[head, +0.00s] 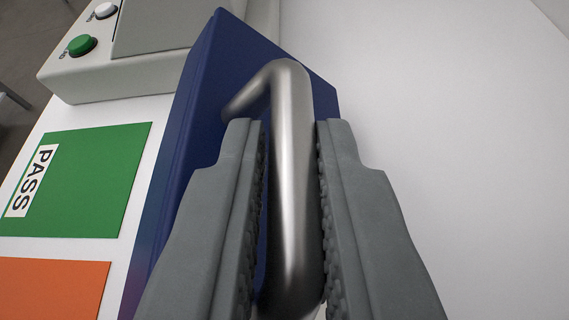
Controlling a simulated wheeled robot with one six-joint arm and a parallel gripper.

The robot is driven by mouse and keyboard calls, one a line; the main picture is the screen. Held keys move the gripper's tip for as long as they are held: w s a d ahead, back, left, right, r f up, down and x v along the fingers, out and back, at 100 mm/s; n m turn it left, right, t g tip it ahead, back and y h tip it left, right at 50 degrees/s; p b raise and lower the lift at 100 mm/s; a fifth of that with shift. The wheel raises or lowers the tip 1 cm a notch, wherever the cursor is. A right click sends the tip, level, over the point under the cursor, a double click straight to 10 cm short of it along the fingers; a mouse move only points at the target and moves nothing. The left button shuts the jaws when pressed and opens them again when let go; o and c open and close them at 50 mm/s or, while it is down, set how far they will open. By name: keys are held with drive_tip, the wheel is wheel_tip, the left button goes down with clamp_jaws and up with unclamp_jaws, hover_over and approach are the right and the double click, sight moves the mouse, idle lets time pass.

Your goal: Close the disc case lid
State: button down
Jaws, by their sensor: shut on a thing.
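My gripper (290,127) has its two grey fingers on either side of a silver bent bar handle (291,185) and is shut on it. The handle stands on a dark blue block or panel (205,100), which runs from the lower left to the upper middle of the view. I cannot tell for sure whether this blue thing is the disc case lid. Its lower part is hidden behind my fingers. No disc shows.
A light grey box (130,78) with a green button (82,45) and a white button (105,10) stands at the upper left. A green PASS mat (95,180) and an orange mat (50,287) lie at the left. The white surface (450,130) at the right is clear.

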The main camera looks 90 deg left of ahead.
sight(164, 175)
drive_tip(key=s+n+t, duration=0.1)
drive_tip(key=s, duration=0.1)
drive_tip(key=s+f+n, duration=0.1)
drive_tip(key=s, duration=0.1)
drive_tip(key=s+a+n+t, duration=0.1)
drive_tip(key=shift+s+f+n+t, duration=0.3)
drive_tip(key=shift+s+f, duration=0.05)
drive_tip(key=shift+s, duration=0.05)
drive_tip(key=shift+s+a+f+n+t, duration=0.15)
drive_tip(key=shift+s+f+n+t, duration=0.2)
drive_tip(key=shift+s+n, duration=0.2)
drive_tip(key=shift+s+a+f, duration=0.2)
drive_tip(key=shift+s+f, duration=0.7)
drive_tip(key=shift+s, duration=0.15)
drive_tip(key=shift+f, duration=0.15)
drive_tip(key=c, duration=1.8)
unclamp_jaws()
drive_tip(key=o, duration=0.3)
drive_tip(key=shift+o, duration=0.2)
drive_tip(key=shift+s+d+r, duration=0.1)
drive_tip(key=shift+r, duration=0.1)
drive_tip(key=v, duration=1.7)
drive_tip(key=shift+r, duration=0.2)
